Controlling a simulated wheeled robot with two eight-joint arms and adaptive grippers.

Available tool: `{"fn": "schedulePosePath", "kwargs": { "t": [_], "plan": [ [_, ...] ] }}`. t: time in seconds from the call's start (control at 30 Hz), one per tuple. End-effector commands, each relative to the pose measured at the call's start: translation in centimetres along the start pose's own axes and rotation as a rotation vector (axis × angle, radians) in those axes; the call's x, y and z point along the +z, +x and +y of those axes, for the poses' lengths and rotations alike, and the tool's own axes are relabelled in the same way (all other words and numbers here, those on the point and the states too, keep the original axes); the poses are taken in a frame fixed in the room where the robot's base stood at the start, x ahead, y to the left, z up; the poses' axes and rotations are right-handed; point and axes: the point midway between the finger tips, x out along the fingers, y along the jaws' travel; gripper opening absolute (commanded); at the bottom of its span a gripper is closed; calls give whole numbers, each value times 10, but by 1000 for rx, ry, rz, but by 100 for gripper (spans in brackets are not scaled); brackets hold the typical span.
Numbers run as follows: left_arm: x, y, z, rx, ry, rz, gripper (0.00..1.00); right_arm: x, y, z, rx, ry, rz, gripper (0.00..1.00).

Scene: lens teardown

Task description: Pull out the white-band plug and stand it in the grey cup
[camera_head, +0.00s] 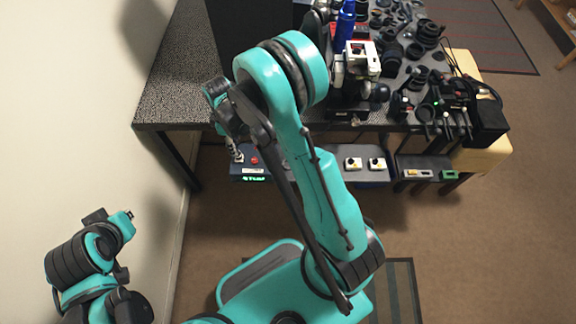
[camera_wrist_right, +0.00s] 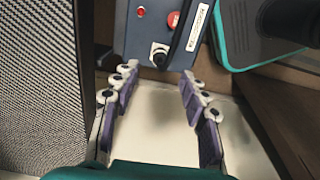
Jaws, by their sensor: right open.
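A dark blue box (camera_wrist_right: 150,20) is at the top of the right wrist view; it also shows low beside the table in the head view (camera_head: 250,170). A black plug with a white band (camera_wrist_right: 160,54) is on the box face nearest my right gripper. My right gripper (camera_wrist_right: 158,70) is open, its purple-padded fingers pointing at the plug, one on each side. The plug is just beyond the fingertips; whether they touch it I cannot tell. My left gripper (camera_head: 122,220) is at the lower left of the head view, far from the box; its jaws are unclear. I cannot make out the grey cup.
The box has a red button (camera_wrist_right: 174,19). A speckled table (camera_head: 170,90) holds crowded lenses and tools at its right. A grey low shelf (camera_head: 335,165) carries small white-and-yellow blocks (camera_head: 353,164). A wall is close on the left.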

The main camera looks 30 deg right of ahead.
Motion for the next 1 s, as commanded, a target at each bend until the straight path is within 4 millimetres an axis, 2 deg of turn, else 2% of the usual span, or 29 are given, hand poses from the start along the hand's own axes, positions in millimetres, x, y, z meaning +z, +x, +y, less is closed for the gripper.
{"fn": "schedulePosePath", "kwargs": {
  "t": [0.33,0.5,1.0],
  "plan": [
    [23,32,0,0,0,0,0,0,54,0,0,0,0,44],
    [33,46,0,0,0,0,0,0,73,0,0,0,0,44],
    [35,49,0,0,0,0,0,0,76,0,0,0,0,44]
  ]
}}
